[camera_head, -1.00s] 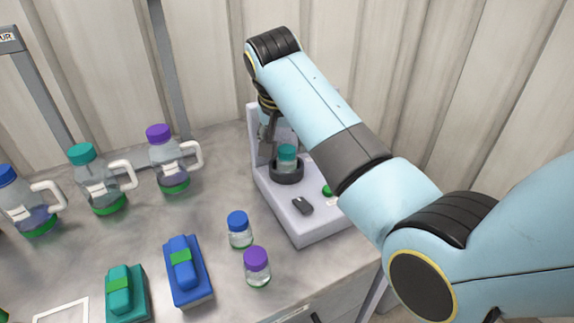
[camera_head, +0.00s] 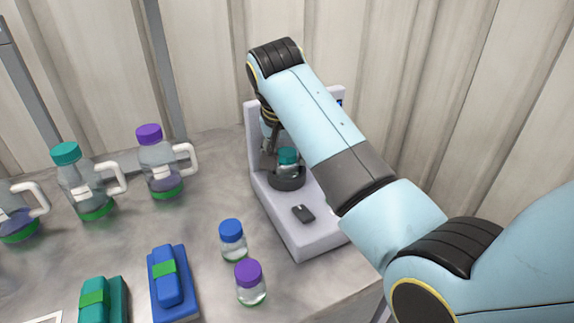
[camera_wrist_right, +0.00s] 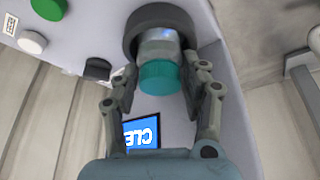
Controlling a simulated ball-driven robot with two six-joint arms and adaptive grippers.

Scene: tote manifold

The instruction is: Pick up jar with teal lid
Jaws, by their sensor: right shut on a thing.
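The jar with the teal lid (camera_head: 288,157) stands in the dark round holder (camera_head: 287,181) of a pale grey machine (camera_head: 318,227). In the right wrist view, the teal lid (camera_wrist_right: 163,76) points toward my palm, and the jar's clear body sits at the holder's dark ring (camera_wrist_right: 160,20). My right gripper (camera_wrist_right: 160,79) has a finger on each side of the jar and is shut on it. In the head view my right gripper (camera_head: 272,150) is partly hidden by its own arm. My left gripper is not in view.
A blue-lidded jar (camera_head: 232,240) and a purple-lidded jar (camera_head: 250,282) stand left of the machine. Several handled jugs, including a purple-lidded one (camera_head: 160,165), stand at the left. A blue block-like case (camera_head: 171,284) and a teal one (camera_head: 104,302) lie in front. A corrugated wall stands behind.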

